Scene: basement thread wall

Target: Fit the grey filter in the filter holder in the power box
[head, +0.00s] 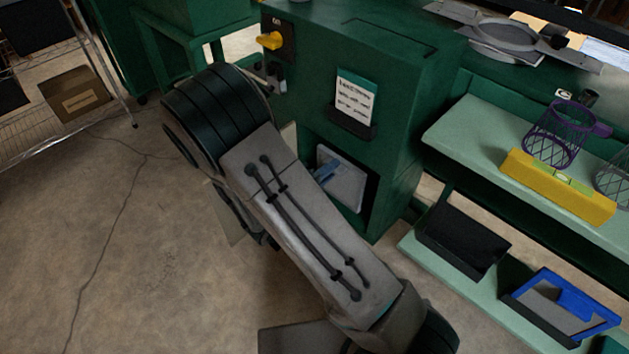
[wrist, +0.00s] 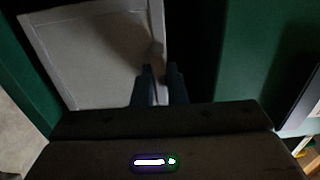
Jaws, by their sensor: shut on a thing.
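The green power box (head: 390,130) has a dark opening low on its front. The grey filter (head: 350,190), a flat panel with a thin pale frame, shows in that opening, tilted. In the wrist view the filter (wrist: 85,60) fills the upper left, beside a green wall. My gripper (wrist: 158,82) is shut on the filter near its right edge. In the head view, the bluish fingers of my gripper (head: 327,171) show against the panel, and my arm covers the opening's left side. The filter holder cannot be made out in the dark interior, so I cannot tell whether the filter is seated.
A yellow knob (head: 270,41) and a notice (head: 355,97) are on the box. At right, a pale green shelf (head: 470,125) carries a yellow level (head: 556,187) and a purple wire basket (head: 556,135). Lower down are a black tray (head: 462,240) and a blue-framed panel (head: 570,300).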

